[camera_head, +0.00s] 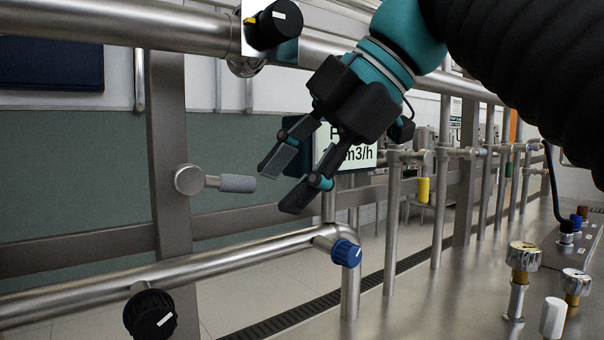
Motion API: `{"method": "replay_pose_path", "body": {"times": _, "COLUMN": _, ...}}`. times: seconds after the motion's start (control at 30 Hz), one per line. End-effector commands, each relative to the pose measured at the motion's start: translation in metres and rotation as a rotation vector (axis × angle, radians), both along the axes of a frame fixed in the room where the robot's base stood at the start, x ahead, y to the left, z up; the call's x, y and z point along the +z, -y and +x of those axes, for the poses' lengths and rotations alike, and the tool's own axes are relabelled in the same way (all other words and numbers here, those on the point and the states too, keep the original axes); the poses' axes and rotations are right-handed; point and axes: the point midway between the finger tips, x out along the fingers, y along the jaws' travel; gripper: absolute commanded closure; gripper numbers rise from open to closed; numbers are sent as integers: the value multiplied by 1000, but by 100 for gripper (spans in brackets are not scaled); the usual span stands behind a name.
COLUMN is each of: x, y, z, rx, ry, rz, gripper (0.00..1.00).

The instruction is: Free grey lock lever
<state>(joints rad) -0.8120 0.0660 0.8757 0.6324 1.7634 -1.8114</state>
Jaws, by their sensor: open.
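The grey lock lever (235,183) is a short grey cylinder on a steel stem. It sticks out to the right from a round steel hub (188,179) on a vertical steel post. My gripper (281,187) comes down from the upper right, with its fingers pointing down and left. Its two fingers are apart with nothing between them. The fingertips are just right of the lever's free end and look apart from it; the exact depth gap cannot be told.
A blue knob (346,253) sits on the pipe bend below my gripper. Black knobs are at the top (274,25) and lower left (150,314). A yellow-handled lever (423,190) hangs farther right. Gauges and valves (524,256) stand at the right.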

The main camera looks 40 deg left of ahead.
Motion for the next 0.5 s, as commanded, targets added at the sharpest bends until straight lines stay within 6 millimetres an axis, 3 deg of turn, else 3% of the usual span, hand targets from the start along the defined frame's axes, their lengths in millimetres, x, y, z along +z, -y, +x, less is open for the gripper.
{"method": "replay_pose_path", "body": {"times": 0.2, "x": 0, "y": 38, "z": 13, "rx": -5, "ry": -1, "rz": -1, "gripper": 54}}
{"method": "replay_pose_path", "body": {"times": 0.5, "x": 0, "y": 65, "z": 22, "rx": -2, "ry": -1, "rz": 1, "gripper": 54}}
